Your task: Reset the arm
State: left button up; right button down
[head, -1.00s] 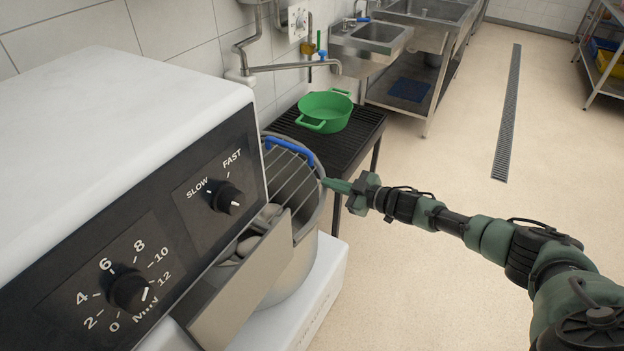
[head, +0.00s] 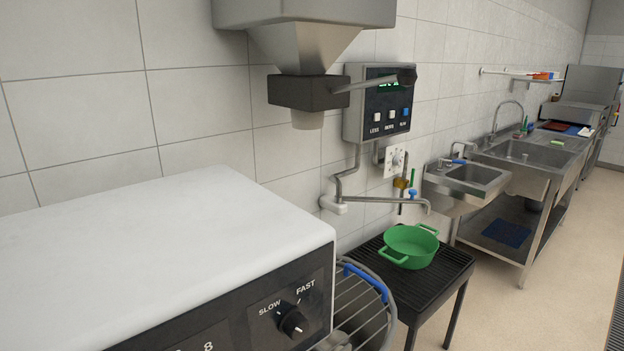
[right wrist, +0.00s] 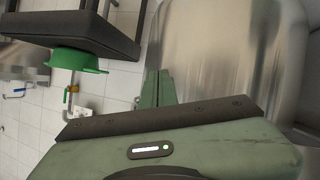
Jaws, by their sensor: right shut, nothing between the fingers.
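My right gripper (right wrist: 157,88) shows in the right wrist view, its two green fingers together with nothing between them. It is close to a smooth metal surface, which looks like the mixer bowl (right wrist: 225,50). Neither gripper shows in the head view now. The mixer (head: 170,260), a white machine with a dark dial panel, fills the lower left of the head view. Its wire guard (head: 362,310) with a blue handle stands at its right side.
A green pot (head: 410,246) sits on a black slatted stand (head: 447,268) beside the mixer. A dispenser with a lever (head: 310,92) and a control box (head: 386,112) hang on the tiled wall. Steel sinks (head: 540,152) stand at the right. Floor is open at far right.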

jog(key=s+a+f+m+g+h, duration=0.2)
jog(key=s+f+m+g+h, duration=0.3)
jog(key=s+f, duration=1.85)
jog(key=s+a+f+g, duration=0.2)
jog(key=s, duration=0.7)
jog(key=s+a+f+g, duration=0.2)
jog(key=s+f, duration=0.1)
jog(key=s, duration=0.7)
jog(key=s+a+f+g, duration=0.2)
jog(key=s+f, duration=0.1)
jog(key=s, duration=0.6)
jog(key=shift+s+a+m+g, duration=0.15)
jog(key=shift+s+m+g, duration=0.15)
jog(key=shift+s+m, duration=0.1)
jog(key=shift+w, duration=0.1)
